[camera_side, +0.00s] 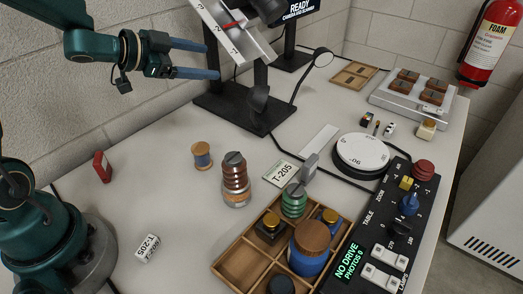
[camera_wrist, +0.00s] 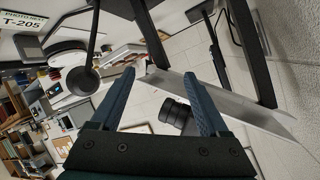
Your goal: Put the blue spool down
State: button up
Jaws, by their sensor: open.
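In the wrist view, my gripper (camera_wrist: 158,75) is open with nothing held between the fingers. The blue spool does not show in the wrist view.
A wooden compartment tray (camera_side: 232,247) holds a large blue wood-topped piece (camera_side: 310,262) and other small items. A black control panel (camera_side: 385,220), a white turntable (camera_side: 361,150) and a dark camera stand (camera_side: 240,112) stand nearby. A red item (camera_side: 102,167) lies left; table around the spool is clear.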

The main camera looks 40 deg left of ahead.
notch_tip(320, 180, up, 4)
jog(key=s+a+n+y, duration=0.1)
jog(key=s+n+y, duration=0.1)
jog(key=n+y, duration=0.25)
jog(key=s+d+f+n+g, duration=0.1)
jog(key=s+d+g, duration=0.1)
jog(key=s, duration=0.4)
jog(key=s+d+f+n+g+h, duration=0.1)
jog(key=s+d+f+g, duration=0.1)
jog(key=s+d, duration=0.3)
jog(key=s+d+f+n+g+h, duration=0.1)
jog(key=s+d+f+g, duration=0.1)
jog(key=s, duration=0.7)
jog(key=shift+s+d+f+n+g, duration=0.2)
jog(key=shift+d+n+g, duration=0.15)
jog(key=shift+d+g, duration=0.45)
jog(key=shift+d, duration=0.1)
